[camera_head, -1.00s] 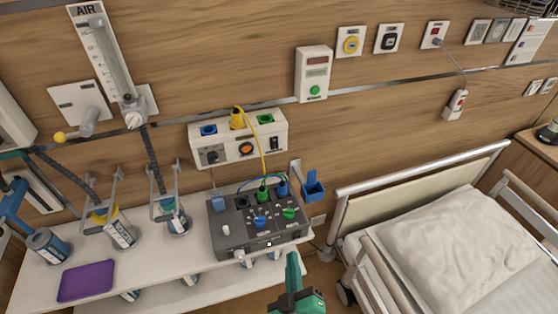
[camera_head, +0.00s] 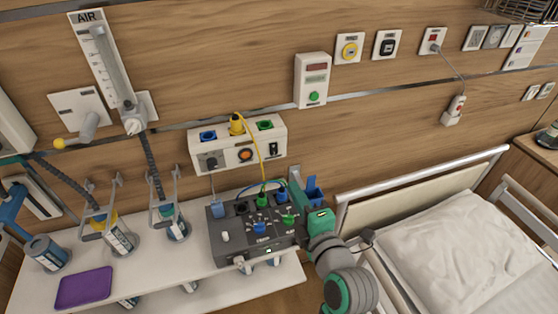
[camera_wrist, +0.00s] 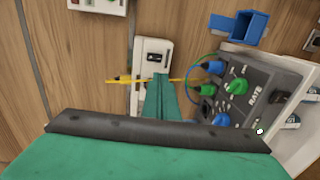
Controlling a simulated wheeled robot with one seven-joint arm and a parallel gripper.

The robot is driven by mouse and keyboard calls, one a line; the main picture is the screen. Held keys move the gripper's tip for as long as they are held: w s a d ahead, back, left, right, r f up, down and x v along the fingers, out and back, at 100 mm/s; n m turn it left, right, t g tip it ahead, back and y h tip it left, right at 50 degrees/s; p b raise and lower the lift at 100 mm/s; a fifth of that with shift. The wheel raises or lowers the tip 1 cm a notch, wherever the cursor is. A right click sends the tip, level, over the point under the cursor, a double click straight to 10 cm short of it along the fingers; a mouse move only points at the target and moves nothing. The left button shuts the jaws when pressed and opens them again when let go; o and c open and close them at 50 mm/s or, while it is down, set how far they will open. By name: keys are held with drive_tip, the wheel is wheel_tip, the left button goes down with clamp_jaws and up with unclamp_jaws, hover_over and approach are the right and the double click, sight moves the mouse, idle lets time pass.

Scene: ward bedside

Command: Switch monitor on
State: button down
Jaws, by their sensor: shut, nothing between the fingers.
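A grey unit (camera_head: 270,248) with blue and green knobs and plugs stands on the white shelf; in the wrist view its panel (camera_wrist: 258,92) reads "RATE". On the wall above it is a white box (camera_head: 222,157) with coloured sockets, a round orange button (camera_head: 245,155) and a black rocker switch (camera_head: 273,149). No label names either as the monitor. My green gripper (camera_head: 296,185) is shut and empty, just right of the grey unit. In the wrist view my fingertips (camera_wrist: 161,78) overlap the lower part of the white box (camera_wrist: 151,48), hiding some of it; contact cannot be told.
A blue holder (camera_head: 314,190) is on the wall right behind my gripper. A wall unit with a green button (camera_head: 314,97) is above. A bed (camera_head: 440,240) stands at right, a purple pad (camera_head: 84,287) at left.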

sight(275, 154)
drive_tip(key=x, duration=1.4)
drive_tip(key=shift+s+a, duration=0.1)
drive_tip(key=shift+w+f, duration=0.15)
drive_tip(key=shift+w, duration=0.2)
